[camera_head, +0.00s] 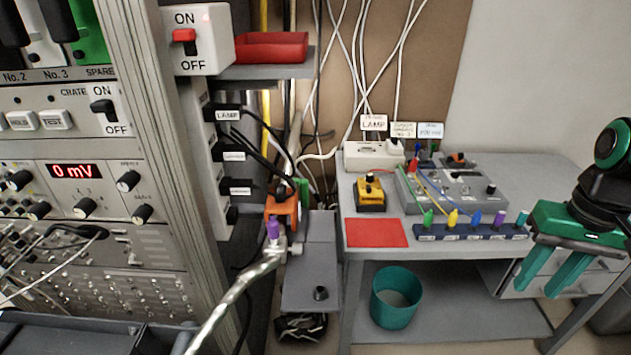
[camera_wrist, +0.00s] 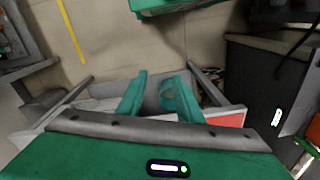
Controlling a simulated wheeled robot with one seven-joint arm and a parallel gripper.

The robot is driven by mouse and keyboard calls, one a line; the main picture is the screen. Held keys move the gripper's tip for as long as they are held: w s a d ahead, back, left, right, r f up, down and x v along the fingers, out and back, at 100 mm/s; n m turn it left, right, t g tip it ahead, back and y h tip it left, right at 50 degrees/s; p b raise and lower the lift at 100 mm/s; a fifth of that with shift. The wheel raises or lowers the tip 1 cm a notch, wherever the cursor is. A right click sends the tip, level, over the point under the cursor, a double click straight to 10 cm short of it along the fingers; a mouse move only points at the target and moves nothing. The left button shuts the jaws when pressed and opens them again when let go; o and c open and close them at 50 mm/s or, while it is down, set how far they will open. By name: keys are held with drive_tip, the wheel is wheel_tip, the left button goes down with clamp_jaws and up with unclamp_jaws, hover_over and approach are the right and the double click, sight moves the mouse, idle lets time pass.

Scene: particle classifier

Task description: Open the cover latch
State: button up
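My gripper (camera_head: 537,289) is green and hangs at the right of the head view, in front of the bench, fingers pointing down and apart. It is open and empty. In the wrist view its two fingers (camera_wrist: 160,80) are spread, with nothing held between them. No part is clearly marked as the cover latch. A grey panel (camera_head: 318,240), possibly the cover, stands between the rack and the bench, with a small black knob (camera_head: 320,293) low on it. An orange part (camera_head: 282,208) sits at its upper left, above a purple-collared metal hose (camera_head: 273,235). My gripper is far right of all these.
The grey bench (camera_head: 470,258) holds a red mat (camera_head: 376,232), a yellow-black device (camera_head: 370,193) and a row of coloured plugs (camera_head: 472,231). A teal bin (camera_head: 396,298) stands beneath. The instrument rack (camera_head: 90,240) fills the left. Cables hang behind the panel.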

drive_tip(key=w+a+f+n+t+y, duration=0.1)
drive_tip(key=w+a+n+y, duration=0.2)
drive_tip(key=w+a+n, duration=0.6)
drive_tip(key=w+a+f+n+y, duration=0.1)
drive_tip(key=w+a+n+y, duration=0.15)
drive_tip(key=w+a, duration=0.7)
drive_tip(key=w+a+r+n+g+y, duration=0.1)
drive_tip(key=w+a+r+n+y, duration=0.25)
drive_tip(key=w+a+n, duration=0.2)
drive_tip(key=w+a+r+n+y, duration=0.2)
drive_tip(key=w+a+n+y, duration=0.25)
drive_tip(key=w, duration=0.25)
drive_tip(key=x, duration=1)
drive_tip(key=shift+s+a, duration=0.3)
drive_tip(key=shift+a, duration=0.1)
